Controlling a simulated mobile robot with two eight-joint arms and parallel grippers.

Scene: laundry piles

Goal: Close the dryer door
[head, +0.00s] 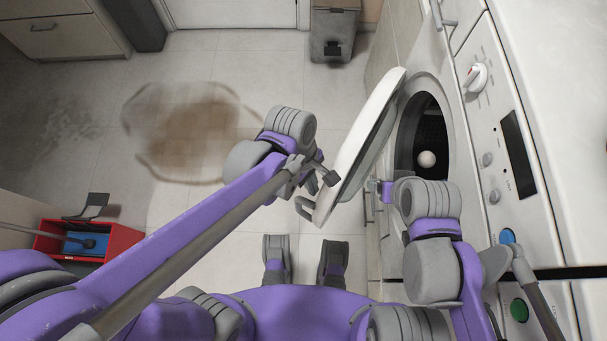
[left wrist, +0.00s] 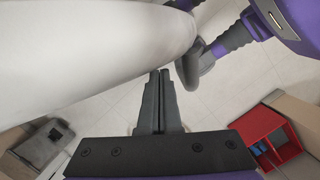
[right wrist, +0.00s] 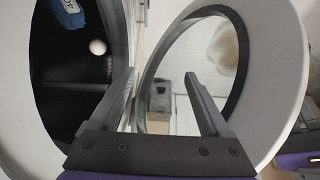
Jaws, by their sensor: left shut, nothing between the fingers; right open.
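The dryer door (head: 352,150) is a round white ring with a glass centre. It stands open, swung out to the left of the dryer (head: 509,180). My left gripper (head: 318,184) is shut and empty, close to the outer face of the door; in the left wrist view its fingers (left wrist: 161,78) are together beside the white rim (left wrist: 85,55). I cannot tell if they touch it. My right gripper (head: 378,187) is by the drum opening; in the right wrist view its fingers (right wrist: 170,85) are open and empty, between the opening and the door's inner side (right wrist: 275,95).
A white ball (head: 426,159) lies in the dark drum, and a blue item (right wrist: 68,14) shows there too. A red box (head: 90,240) stands at the lower left. A grey bin (head: 334,32) stands at the back. A brown stain (head: 190,128) marks the open floor.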

